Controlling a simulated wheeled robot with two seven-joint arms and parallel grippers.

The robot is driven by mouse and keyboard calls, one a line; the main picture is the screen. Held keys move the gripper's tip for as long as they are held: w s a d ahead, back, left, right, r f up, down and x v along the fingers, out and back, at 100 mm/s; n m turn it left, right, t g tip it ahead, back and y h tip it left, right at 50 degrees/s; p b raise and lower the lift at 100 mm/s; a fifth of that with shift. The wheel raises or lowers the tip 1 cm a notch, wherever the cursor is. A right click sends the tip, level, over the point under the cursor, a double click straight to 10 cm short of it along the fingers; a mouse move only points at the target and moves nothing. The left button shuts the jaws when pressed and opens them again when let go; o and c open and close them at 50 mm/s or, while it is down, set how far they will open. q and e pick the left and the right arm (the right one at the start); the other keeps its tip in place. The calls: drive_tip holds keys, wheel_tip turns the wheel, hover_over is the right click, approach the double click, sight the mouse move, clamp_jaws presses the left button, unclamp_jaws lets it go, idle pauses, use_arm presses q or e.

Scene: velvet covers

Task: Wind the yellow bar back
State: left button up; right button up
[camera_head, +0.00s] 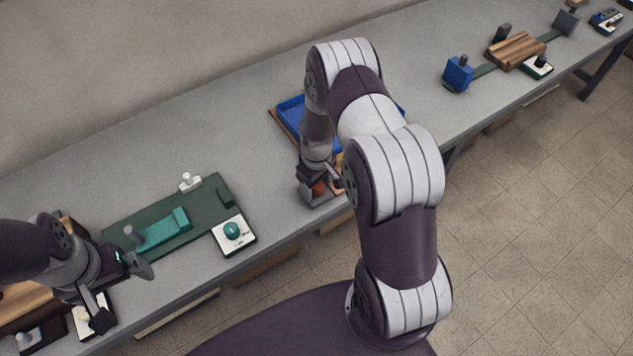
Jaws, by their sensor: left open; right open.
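A small yellow-orange piece (339,160), perhaps the yellow bar, shows beside my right forearm; most of it is hidden. A blue tray-like part (291,113) on a brown-edged base lies behind my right arm. My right gripper (322,196) points down at the table's front edge by this station, open, with an orange-red knob (319,187) between or just behind its fingers; I cannot tell if they touch. My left gripper (122,291) is open and empty at the lower left, above the front edge, partly over a white control box (92,312).
A green base (205,206) with a teal bar (163,231) and a white box with a teal knob (233,233) lies between my grippers. A wooden block station (514,50) with a blue block (458,73) stands far right. The grey table (150,140) is clear behind.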

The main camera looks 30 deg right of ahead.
drive_tip(key=shift+a, duration=0.1)
drive_tip(key=shift+c, duration=0.3)
drive_tip(key=c, duration=1)
drive_tip(key=m, duration=0.5)
drive_tip(key=shift+m, duration=0.3)
drive_tip(key=m, duration=0.5)
drive_tip(key=shift+m, duration=0.3)
drive_tip(key=m, duration=0.5)
drive_tip(key=shift+m, duration=2.4)
